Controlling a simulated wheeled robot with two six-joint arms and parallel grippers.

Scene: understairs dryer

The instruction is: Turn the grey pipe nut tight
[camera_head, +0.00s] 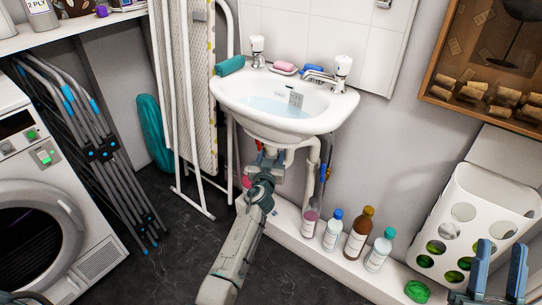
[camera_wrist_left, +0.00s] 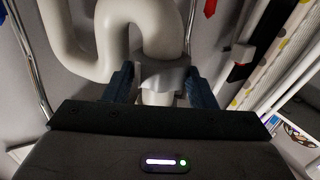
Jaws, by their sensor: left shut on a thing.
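The grey pipe nut (camera_wrist_left: 168,78) sits on the white waste pipe (camera_wrist_left: 148,18) at the centre of the left wrist view. My left gripper (camera_wrist_left: 160,84) has a dark blue finger on each side of the nut and is shut on it. In the head view my left arm reaches up under the basin, and its gripper (camera_head: 269,163) is there below the bowl, with the nut hidden from that side. My right gripper (camera_head: 501,262) is at the lower right corner, its two blue fingers apart with nothing between them.
The white basin (camera_head: 285,127) hangs above my left gripper and holds some water. Several bottles (camera_head: 356,233) stand on the white ledge (camera_head: 338,262) to its right. A white holed bin (camera_head: 473,222) is near my right gripper. A white ironing-board frame (camera_head: 190,120) and the dryer (camera_head: 40,200) are left.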

